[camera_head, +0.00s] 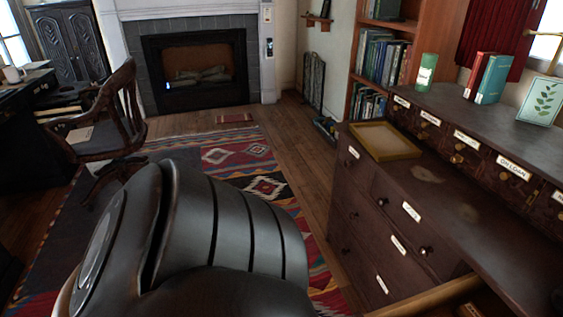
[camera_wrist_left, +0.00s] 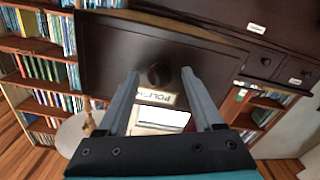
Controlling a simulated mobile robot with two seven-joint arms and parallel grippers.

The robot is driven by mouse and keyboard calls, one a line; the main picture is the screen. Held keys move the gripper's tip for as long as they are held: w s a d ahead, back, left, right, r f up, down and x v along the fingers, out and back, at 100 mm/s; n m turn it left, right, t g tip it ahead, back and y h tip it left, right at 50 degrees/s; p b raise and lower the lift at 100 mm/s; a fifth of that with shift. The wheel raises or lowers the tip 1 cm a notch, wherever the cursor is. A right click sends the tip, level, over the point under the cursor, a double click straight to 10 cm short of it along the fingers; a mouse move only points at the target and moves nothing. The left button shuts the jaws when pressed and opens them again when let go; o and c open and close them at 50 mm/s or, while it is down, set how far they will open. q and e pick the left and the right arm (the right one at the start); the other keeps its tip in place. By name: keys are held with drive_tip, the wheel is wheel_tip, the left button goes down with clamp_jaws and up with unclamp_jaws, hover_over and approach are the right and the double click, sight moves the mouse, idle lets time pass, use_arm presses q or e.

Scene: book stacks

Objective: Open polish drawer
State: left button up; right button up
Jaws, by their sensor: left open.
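In the left wrist view, the polish drawer (camera_wrist_left: 110,50) has a dark brown front with a round dark knob (camera_wrist_left: 160,75). Its label (camera_wrist_left: 157,96) reads POLISH and appears upside down. My left gripper (camera_wrist_left: 160,73) is open, and the knob shows between its fingertips. I cannot tell whether either finger touches it. In the head view, my left arm fills the lower middle and the left gripper is out of sight. My right gripper is in neither view.
The dark drawer cabinet (camera_head: 345,205) stands at the right, with an open drawer edge (camera_head: 428,297) low down. A yellow tray (camera_head: 385,141), green can (camera_head: 426,72) and books (camera_head: 490,78) stand on it.

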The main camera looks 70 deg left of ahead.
use_arm(q)
drive_tip(key=s, duration=1.4)
drive_tip(key=shift+s+a, duration=0.2)
drive_tip(key=shift+s, duration=0.15)
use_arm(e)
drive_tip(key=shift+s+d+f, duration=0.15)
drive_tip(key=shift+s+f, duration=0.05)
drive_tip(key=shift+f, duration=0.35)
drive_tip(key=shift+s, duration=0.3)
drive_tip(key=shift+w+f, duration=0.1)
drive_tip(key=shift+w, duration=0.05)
